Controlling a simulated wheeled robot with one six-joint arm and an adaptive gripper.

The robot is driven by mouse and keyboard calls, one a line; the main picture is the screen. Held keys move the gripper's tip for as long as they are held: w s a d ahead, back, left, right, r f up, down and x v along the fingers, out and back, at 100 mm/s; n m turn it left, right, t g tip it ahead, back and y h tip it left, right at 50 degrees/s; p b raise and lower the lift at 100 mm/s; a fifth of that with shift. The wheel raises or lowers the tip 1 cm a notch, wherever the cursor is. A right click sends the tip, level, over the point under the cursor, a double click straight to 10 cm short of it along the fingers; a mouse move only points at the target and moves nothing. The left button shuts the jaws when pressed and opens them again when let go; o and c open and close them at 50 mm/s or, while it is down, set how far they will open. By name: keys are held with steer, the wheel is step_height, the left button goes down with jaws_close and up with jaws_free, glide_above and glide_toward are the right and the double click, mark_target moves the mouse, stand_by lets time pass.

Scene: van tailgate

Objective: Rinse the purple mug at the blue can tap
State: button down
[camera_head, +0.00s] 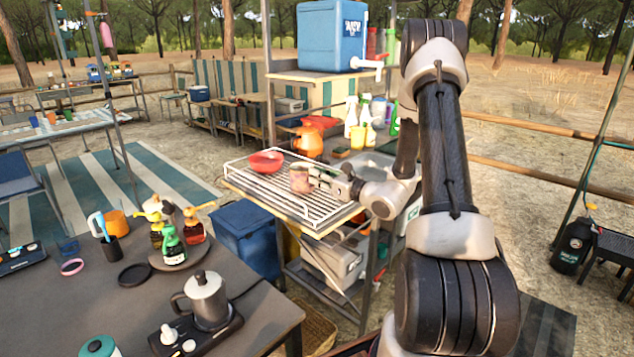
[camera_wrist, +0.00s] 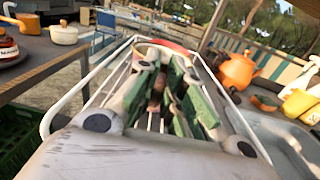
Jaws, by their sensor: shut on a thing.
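The blue can (camera_head: 332,36) stands on a raised shelf at the back, with its white tap (camera_head: 369,64) pointing right. My gripper (camera_head: 316,181) is low over the white wire rack (camera_head: 262,190), shut on a small mug (camera_head: 300,180) that looks dull pink to purple. I cannot tell whether the mug touches the rack's wires. In the wrist view my gripper's fingers (camera_wrist: 162,95) point away along the rack and hide most of the mug. The tap is well above and to the right of my gripper.
A red bowl (camera_head: 266,162) lies on the rack's far left. An orange kettle (camera_head: 307,142), spray bottles (camera_head: 358,116) and a grey basin (camera_head: 368,165) stand behind and right. A dark table (camera_head: 90,310) with a moka pot (camera_head: 207,299) is at the front left.

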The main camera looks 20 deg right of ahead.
steer(key=shift+f, duration=0.85)
steer(key=shift+f, duration=0.15)
steer(key=c, duration=1.5)
jaws_free()
